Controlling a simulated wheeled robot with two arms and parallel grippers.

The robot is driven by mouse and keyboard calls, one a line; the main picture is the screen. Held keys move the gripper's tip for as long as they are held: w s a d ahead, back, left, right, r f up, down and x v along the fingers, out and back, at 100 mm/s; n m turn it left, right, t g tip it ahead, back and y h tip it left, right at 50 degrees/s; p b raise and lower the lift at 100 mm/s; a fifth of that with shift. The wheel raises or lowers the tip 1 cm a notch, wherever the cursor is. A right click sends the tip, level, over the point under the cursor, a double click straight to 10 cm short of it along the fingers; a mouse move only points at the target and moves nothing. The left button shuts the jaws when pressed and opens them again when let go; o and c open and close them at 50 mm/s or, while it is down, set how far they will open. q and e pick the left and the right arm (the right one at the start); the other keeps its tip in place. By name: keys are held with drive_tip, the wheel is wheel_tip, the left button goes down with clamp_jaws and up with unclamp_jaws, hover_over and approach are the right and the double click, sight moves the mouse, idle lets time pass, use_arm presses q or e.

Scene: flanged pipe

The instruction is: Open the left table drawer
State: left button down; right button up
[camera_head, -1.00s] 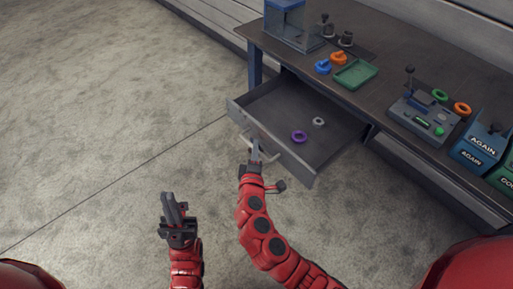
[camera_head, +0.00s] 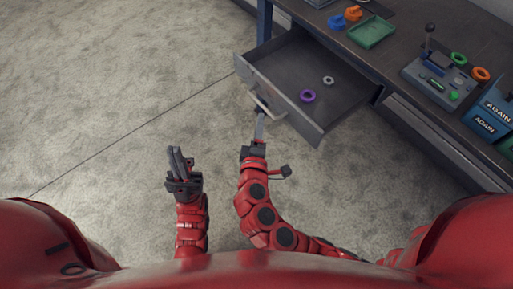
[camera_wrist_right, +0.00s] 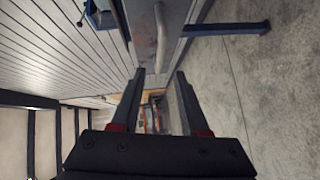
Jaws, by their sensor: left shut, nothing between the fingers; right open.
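The left table drawer (camera_head: 318,75) is pulled out from the table and shows its inside. Its light bar handle (camera_head: 266,108) is on the front panel. My right gripper (camera_head: 261,120) is just in front of the handle, with its fingers pointing at it. In the right wrist view the handle (camera_wrist_right: 162,35) lies ahead of the spread, empty fingers (camera_wrist_right: 159,75), apart from them. My left gripper (camera_head: 176,153) is shut and empty over the floor, left of the drawer.
A purple ring (camera_head: 307,96) and a grey ring (camera_head: 328,80) lie in the drawer. The table top (camera_head: 410,45) holds a green tray (camera_head: 371,32), a control box (camera_head: 438,75) and blue bins (camera_head: 492,115). Bare floor (camera_head: 120,90) lies to the left.

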drive_tip(key=s+r, duration=0.1)
drive_tip(key=s, duration=0.7)
drive_tip(key=shift+s+a+b, duration=0.35)
drive_tip(key=shift+a+b, duration=0.1)
drive_tip(key=shift+r, duration=0.1)
